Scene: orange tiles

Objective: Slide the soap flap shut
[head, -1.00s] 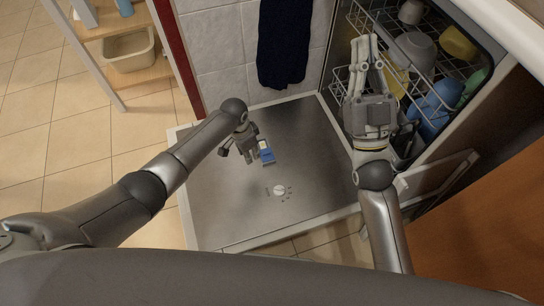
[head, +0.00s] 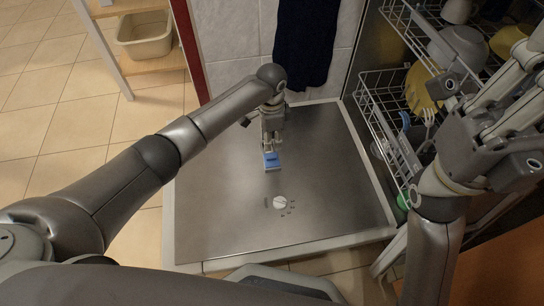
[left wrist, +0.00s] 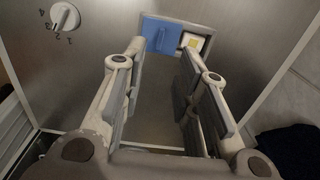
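The blue soap flap (head: 272,161) sits on the inner face of the lowered dishwasher door (head: 225,205). In the left wrist view the flap (left wrist: 160,35) lies to the left of a small compartment (left wrist: 193,42), which shows uncovered with a pale yellow block inside. My left gripper (head: 271,143) is just behind the flap in the head view. In the left wrist view its two fingers (left wrist: 158,75) are spread with nothing between them, and the flap is beyond them. My right gripper (head: 530,75) is at the right edge, its fingertips not clearly shown.
A dial (head: 280,203) is on the door in front of the flap. Pulled-out racks (head: 385,110) with dishes stand at the right, near my right arm. A dark towel (head: 305,45) hangs behind the door. A shelf with a bin (head: 146,35) is at back left.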

